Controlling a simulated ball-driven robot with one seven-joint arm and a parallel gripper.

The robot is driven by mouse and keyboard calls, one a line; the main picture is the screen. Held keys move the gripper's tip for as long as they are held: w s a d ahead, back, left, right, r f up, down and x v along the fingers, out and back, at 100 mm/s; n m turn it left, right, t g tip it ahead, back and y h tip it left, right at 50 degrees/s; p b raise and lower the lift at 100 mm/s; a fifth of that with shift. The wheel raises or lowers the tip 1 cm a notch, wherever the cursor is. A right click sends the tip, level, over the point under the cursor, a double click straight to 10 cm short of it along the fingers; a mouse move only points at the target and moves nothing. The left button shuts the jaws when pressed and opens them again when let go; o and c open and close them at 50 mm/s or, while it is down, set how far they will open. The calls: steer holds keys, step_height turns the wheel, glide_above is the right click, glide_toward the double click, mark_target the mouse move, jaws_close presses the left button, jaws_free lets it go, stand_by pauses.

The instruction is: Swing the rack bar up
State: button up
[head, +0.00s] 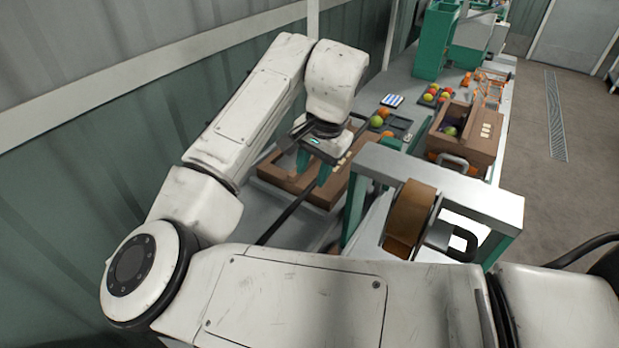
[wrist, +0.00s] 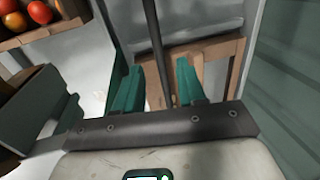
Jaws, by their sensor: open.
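The rack bar is a thin dark rod (head: 285,215) that runs slanting in the head view, from the lower left up behind my gripper. In the wrist view the bar (wrist: 154,35) comes down from the top edge and runs between my two teal fingers. My gripper (head: 314,172) is open, fingers pointing down, over a brown box. In the wrist view the fingers (wrist: 159,68) stand apart on either side of the bar, with gaps showing. I cannot tell whether either finger touches it. Part of the bar is hidden by my gripper and wrist.
A brown open box (head: 270,173) lies under my gripper. A light frame with a brown tape roll (head: 412,212) stands close at right. Behind it are a brown crate (head: 480,150), a tray of colored fruit (head: 428,102) and green bins (head: 432,50). A ribbed wall borders the left.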

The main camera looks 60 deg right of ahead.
mark_target(308, 188)
steer(key=shift+w+a+f, duration=0.1)
steer(key=shift+w+f, duration=0.1)
steer(key=shift+f, duration=0.85)
steer(key=shift+w+f, duration=0.15)
steer(key=shift+f, duration=0.9)
jaws_close()
